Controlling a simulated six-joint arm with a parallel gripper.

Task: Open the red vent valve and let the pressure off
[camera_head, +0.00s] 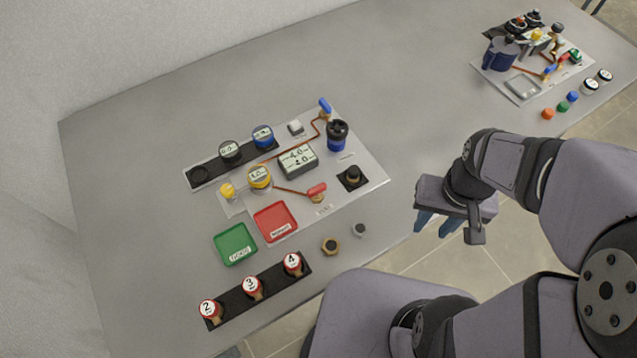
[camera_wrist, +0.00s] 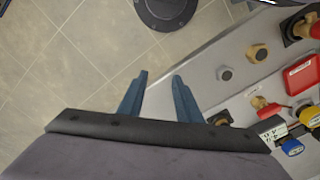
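The red vent valve (camera_head: 316,191) is a small red lever handle on a brass fitting. It sits near the front right of the light panel (camera_head: 372,184), at the end of a copper pipe. In the wrist view the red handle (camera_wrist: 269,109) shows toward the right. My gripper (camera_head: 435,228) is open and empty, to the right of the panel past the table's front edge.
A red tray (camera_head: 275,222) and a green tray (camera_head: 235,244) lie left of the valve. A brass nut (camera_head: 330,245) and a grey nut (camera_head: 360,230) stand in front. Red numbered parts (camera_head: 252,288) stand in a black rack. A second panel (camera_head: 522,88) is far right.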

